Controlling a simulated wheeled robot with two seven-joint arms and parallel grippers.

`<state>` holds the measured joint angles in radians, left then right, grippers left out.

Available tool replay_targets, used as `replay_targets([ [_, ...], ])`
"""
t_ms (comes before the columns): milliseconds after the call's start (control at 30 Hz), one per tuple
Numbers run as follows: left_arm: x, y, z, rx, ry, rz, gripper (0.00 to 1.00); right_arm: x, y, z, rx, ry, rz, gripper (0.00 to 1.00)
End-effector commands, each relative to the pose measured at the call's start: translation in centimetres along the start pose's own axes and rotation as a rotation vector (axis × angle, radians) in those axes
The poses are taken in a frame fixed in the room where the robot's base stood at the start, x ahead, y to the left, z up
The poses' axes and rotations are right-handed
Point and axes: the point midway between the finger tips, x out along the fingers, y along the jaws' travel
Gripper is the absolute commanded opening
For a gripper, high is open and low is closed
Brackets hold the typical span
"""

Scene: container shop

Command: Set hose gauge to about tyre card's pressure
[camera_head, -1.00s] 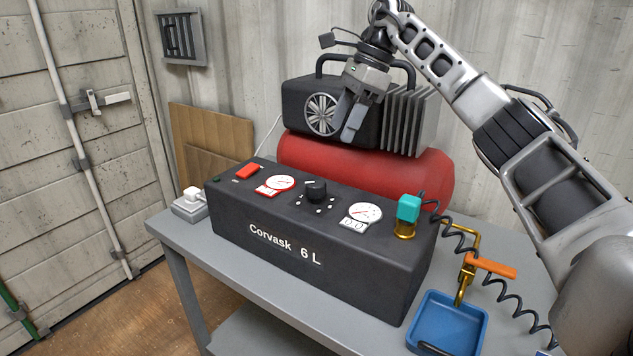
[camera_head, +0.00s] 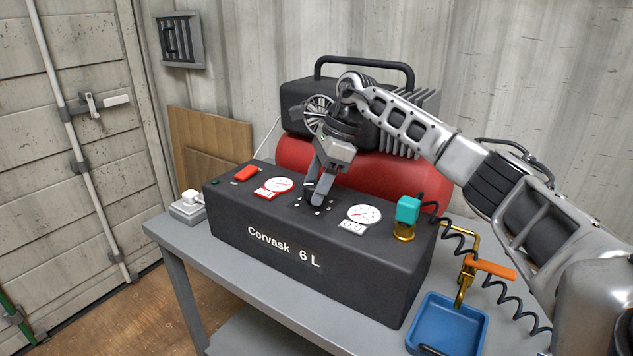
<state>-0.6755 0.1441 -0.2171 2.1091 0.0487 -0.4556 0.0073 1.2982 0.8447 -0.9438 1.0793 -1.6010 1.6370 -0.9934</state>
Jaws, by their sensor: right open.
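A black control box (camera_head: 322,262) marked "Corvask 6 L" stands on the grey bench. On its top are a left dial with a red label (camera_head: 279,185), a black knob (camera_head: 310,198) with white dots around it, and a right dial (camera_head: 364,214) with a white digit label. The digits and needles are too small to read surely. My right gripper (camera_head: 316,196) points down at the knob with its open fingers around it and hides much of it. I cannot tell whether they touch it. No tyre card can be made out. My left gripper is out of view.
A red rocker switch (camera_head: 246,172) sits left on the box, a teal-topped brass fitting (camera_head: 407,211) right. A red compressor tank (camera_head: 420,180) stands behind. An orange-handled brass valve (camera_head: 488,267), coiled hose (camera_head: 518,305) and blue tray (camera_head: 447,320) are at right.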

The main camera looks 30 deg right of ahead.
Motion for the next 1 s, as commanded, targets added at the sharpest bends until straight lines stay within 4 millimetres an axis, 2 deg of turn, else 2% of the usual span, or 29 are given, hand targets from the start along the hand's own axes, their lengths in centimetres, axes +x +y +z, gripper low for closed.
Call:
replay_targets([
  [67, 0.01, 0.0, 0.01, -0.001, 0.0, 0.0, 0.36, 0.01, 0.01, 0.02, 0.0, 0.0, 0.0, 0.57],
  [200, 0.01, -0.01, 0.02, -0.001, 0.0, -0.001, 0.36, -0.01, 0.01, 0.02, 0.0, 0.0, 0.001, 0.18],
  [233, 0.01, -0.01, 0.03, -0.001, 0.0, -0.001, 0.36, -0.01, 0.01, 0.02, 0.0, 0.0, 0.001, 0.15],
  [667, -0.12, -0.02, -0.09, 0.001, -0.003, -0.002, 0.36, -0.07, 0.09, 0.04, 0.066, 0.0, -0.025, 0.15],
  [1000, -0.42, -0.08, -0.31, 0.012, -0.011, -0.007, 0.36, -0.12, 0.23, 0.08, 0.307, 0.001, -0.127, 0.15],
])
